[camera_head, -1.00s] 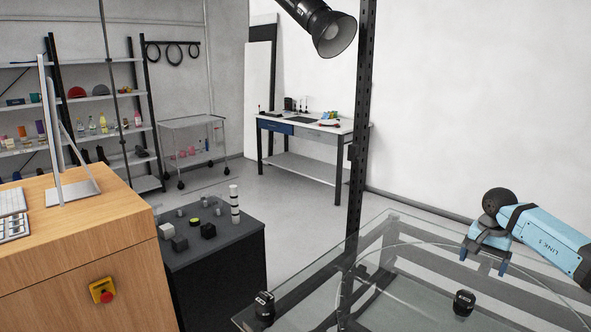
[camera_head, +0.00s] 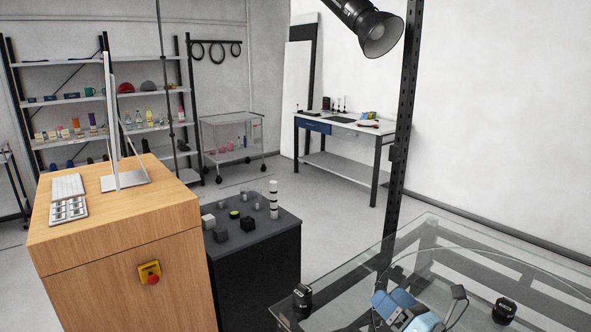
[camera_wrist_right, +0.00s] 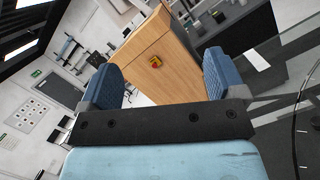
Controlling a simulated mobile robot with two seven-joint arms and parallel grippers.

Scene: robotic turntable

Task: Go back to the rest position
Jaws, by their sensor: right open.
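My right gripper (camera_head: 393,301) shows at the bottom of the head view, over the glass table (camera_head: 455,240). Its two blue fingers also show in the right wrist view (camera_wrist_right: 160,78), spread apart with nothing between them. My left gripper is not in view.
Black round pieces (camera_head: 302,297) (camera_head: 504,311) sit on the glass. The wooden cabinet (camera_head: 120,225) and a dark stand (camera_head: 258,250) with small blocks are left of it. A dark post (camera_head: 403,130) rises behind the glass.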

